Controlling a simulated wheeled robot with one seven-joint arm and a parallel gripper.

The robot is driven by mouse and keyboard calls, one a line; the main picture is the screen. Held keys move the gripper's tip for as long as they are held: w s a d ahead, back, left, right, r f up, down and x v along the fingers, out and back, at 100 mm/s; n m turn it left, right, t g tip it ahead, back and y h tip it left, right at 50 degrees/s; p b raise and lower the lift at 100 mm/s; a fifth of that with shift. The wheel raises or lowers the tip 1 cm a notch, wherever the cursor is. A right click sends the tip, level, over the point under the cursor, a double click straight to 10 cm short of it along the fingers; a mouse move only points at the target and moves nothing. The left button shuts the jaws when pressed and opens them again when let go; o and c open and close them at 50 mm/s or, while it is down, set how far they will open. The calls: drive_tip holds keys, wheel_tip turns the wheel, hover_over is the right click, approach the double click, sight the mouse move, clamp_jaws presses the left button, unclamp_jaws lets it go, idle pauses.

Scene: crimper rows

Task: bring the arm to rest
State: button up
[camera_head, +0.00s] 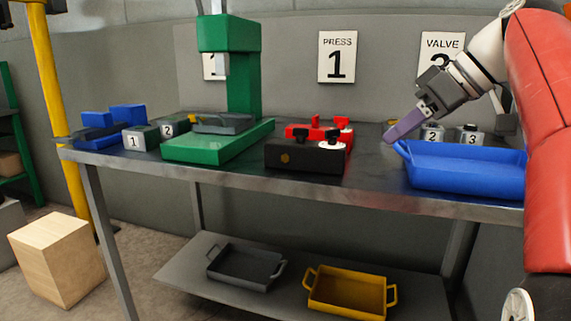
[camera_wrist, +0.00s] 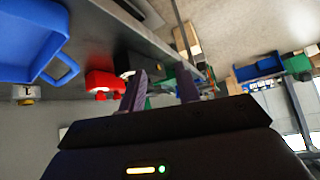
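My gripper (camera_head: 392,137) hangs over the right part of the bench, its purple fingers pointing down and left in the head view. The fingertips are just above and beside the left handle of the blue tray (camera_head: 465,170); I cannot tell whether they touch it. In the wrist view, the two purple fingers of my gripper (camera_wrist: 161,82) stand apart with nothing held between them. My arm reaches in from the right, bent at the wrist.
A black-and-red unit (camera_head: 305,156) and a green press (camera_head: 218,142) stand on the metal bench (camera_head: 370,191). Numbered blocks (camera_head: 134,137) sit at the left. Grey (camera_head: 243,284) and yellow (camera_head: 346,309) trays lie on the lower shelf. A wooden block (camera_head: 57,258) stands on the floor.

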drive_tip(key=s+a+f+m+h, duration=0.1)
drive_tip(key=s+f+m+h, duration=0.1)
drive_tip(key=s+f, duration=0.4)
drive_tip(key=s+a+f+m+h, duration=0.1)
drive_tip(key=s+f+m, duration=0.3)
drive_tip(key=f, duration=1.1)
drive_tip(key=s+a+f+m+h, duration=0.1)
drive_tip(key=s+f+m+h, duration=0.3)
drive_tip(key=s+f, duration=0.4)
wheel_tip(320, 180, down, 3)
drive_tip(key=shift+s+a+r+t, duration=0.1)
drive_tip(key=shift+s+a+t, duration=0.2)
drive_tip(key=shift+s, duration=0.05)
